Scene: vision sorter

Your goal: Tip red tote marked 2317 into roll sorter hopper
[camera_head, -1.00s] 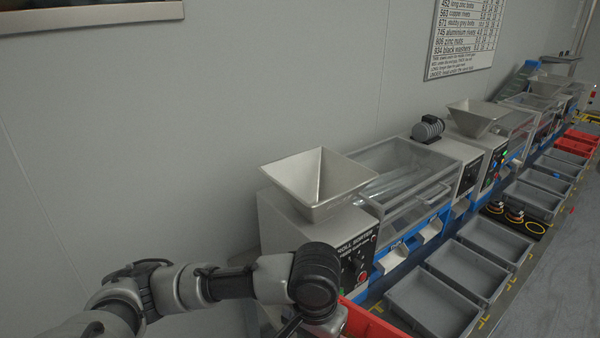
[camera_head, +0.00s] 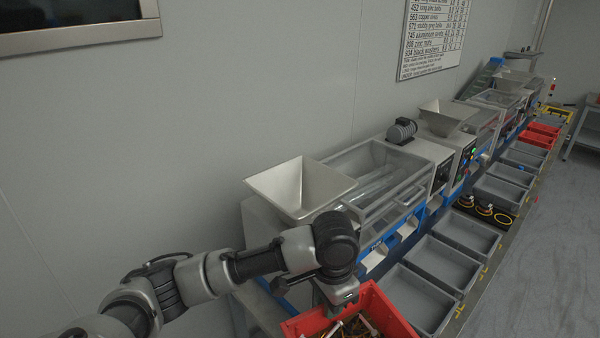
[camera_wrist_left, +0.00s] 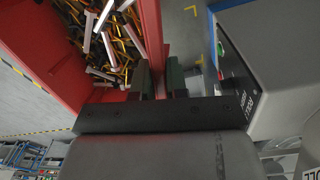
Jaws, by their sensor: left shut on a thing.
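The red tote (camera_head: 386,308) is at the bottom of the head view, with mixed bolts and fasteners inside, some silver and some brass-coloured. It also fills the upper left of the left wrist view (camera_wrist_left: 48,62). My left gripper (camera_wrist_left: 163,82) is shut on the tote's wall; in the head view the wrist (camera_head: 338,290) hides the fingertips. No number shows on the tote. The roll sorter's square metal hopper (camera_head: 300,188) stands beyond and above the tote, empty as far as I see. My right gripper is not in view.
The sorter's clear-covered roll section (camera_head: 378,185) and a small grey motor (camera_head: 401,131) stand right of the hopper. Grey trays (camera_head: 440,265) line the bench front. Other red totes (camera_head: 541,135) are far right. Open floor lies right of the bench.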

